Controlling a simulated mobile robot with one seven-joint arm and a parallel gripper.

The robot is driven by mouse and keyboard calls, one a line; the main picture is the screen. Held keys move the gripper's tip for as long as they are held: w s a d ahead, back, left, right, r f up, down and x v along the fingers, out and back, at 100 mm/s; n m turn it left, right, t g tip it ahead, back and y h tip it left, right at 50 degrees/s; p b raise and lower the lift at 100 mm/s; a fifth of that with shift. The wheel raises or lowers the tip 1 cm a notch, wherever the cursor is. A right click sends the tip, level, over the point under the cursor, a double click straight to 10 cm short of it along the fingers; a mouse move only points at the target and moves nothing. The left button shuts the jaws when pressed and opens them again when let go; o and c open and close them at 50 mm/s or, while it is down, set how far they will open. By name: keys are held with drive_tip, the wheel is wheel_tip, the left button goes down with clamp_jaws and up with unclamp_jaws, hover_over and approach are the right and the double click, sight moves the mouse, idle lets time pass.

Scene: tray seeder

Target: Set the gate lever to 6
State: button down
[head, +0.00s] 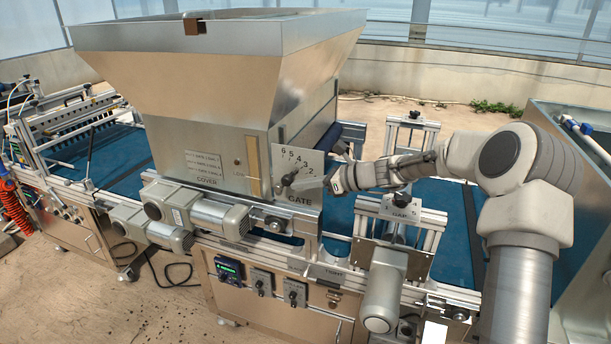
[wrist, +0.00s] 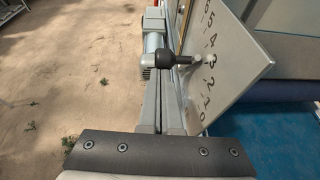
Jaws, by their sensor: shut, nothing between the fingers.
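The gate plate (head: 309,164) is a pale metal panel on the hopper's front right corner, with black numbers in an arc from 6 at the upper left downward to the right. The wrist view shows the plate (wrist: 245,62) tilted. The gate lever (wrist: 176,59) has a dark round knob and a light metal rod, close to the 3 and 4; its exact reading is unclear. My gripper (wrist: 161,90) is shut and empty, its fingertips just below the knob in that view. I cannot tell if they touch. In the head view my gripper (head: 332,182) is at the plate's right edge.
The large metal hopper (head: 215,90) rises above the plate. A clamp frame (head: 400,208) stands on the right, under my arm. Motors (head: 215,215) jut out at the front left. A blue belt (head: 445,200) runs beneath. Open floor (wrist: 60,80) lies left in the wrist view.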

sight(289, 179)
drive_tip(key=shift+w+a+r+g+h+p, duration=0.15)
drive_tip(key=shift+a+r+h+p, duration=0.15)
drive_tip(key=shift+r+p, duration=0.2)
drive_tip(key=shift+a+r+g+h+p, duration=0.15)
drive_tip(key=shift+a+r+h+p, duration=0.05)
drive_tip(key=shift+r+h+p, duration=0.2)
drive_tip(key=shift+w+a+r+p, duration=0.25)
drive_tip(key=shift+a+r+p, duration=0.25)
drive_tip(key=shift+p, duration=0.35)
drive_tip(key=shift+w+a+r+p, duration=0.2)
drive_tip(key=shift+a+p, duration=0.05)
drive_tip(key=shift+a, duration=0.25)
drive_tip(key=shift+w+a+r+p, duration=0.15)
drive_tip(key=shift+a+r+p, duration=0.05)
drive_tip(key=shift+a, duration=0.25)
drive_tip(key=shift+d, duration=0.1)
drive_tip(key=shift+s+d, duration=0.1)
drive_tip(key=shift+d, duration=0.1)
drive_tip(key=a+r+v, duration=0.1)
drive_tip(key=v, duration=1.1)
drive_tip(key=shift+d+r+b, duration=0.25)
drive_tip(key=shift+r+b, duration=0.15)
drive_tip(key=shift+r, duration=0.05)
drive_tip(key=shift+s+a, duration=0.1)
